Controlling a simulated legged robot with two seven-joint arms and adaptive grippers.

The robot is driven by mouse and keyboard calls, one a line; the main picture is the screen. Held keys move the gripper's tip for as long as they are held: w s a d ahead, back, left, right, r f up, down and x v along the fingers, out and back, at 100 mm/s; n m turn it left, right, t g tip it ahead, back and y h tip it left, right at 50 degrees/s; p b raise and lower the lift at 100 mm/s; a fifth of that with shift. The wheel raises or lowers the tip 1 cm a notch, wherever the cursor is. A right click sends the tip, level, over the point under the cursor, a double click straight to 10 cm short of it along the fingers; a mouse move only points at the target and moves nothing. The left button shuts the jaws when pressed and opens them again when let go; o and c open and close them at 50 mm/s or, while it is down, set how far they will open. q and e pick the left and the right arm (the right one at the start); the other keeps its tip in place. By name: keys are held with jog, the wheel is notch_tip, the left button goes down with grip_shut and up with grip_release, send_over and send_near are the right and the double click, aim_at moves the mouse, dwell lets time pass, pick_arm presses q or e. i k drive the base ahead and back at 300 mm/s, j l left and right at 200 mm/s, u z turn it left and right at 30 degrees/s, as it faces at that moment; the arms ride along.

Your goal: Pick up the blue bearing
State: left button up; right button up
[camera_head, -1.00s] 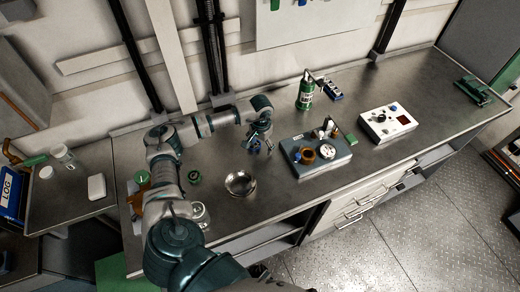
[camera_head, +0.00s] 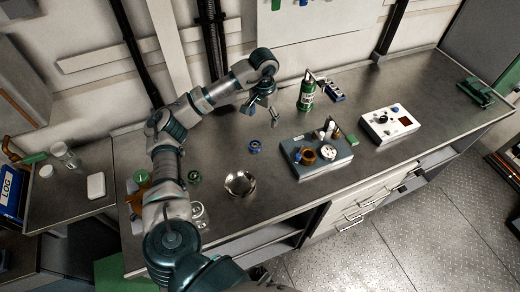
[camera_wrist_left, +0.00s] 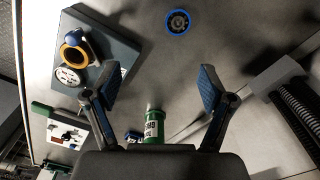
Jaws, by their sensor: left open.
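The blue bearing (camera_head: 255,146) is a small ring lying on the metal bench, left of the grey tray. In the left wrist view the bearing (camera_wrist_left: 178,21) is a blue ring with a grey centre near the top edge. My left gripper (camera_head: 261,112) is open and empty above the bench, behind the bearing and apart from it. In the left wrist view the spread fingertips of my left gripper (camera_wrist_left: 160,85) show nothing held, and the bearing lies beyond them. My right gripper is not in view.
The grey tray (camera_head: 340,164) carries an orange ring (camera_head: 304,155) and other parts. A green bottle (camera_head: 306,93) stands behind it. A white control box (camera_head: 388,125) is at right.

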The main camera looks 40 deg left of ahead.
aim_at(254, 142)
jog(key=i+l+u, duration=0.6)
jog(key=l+u, duration=0.15)
jog(key=i+l+u, duration=0.2)
jog(key=l+u, duration=0.15)
jog(key=l, duration=0.15)
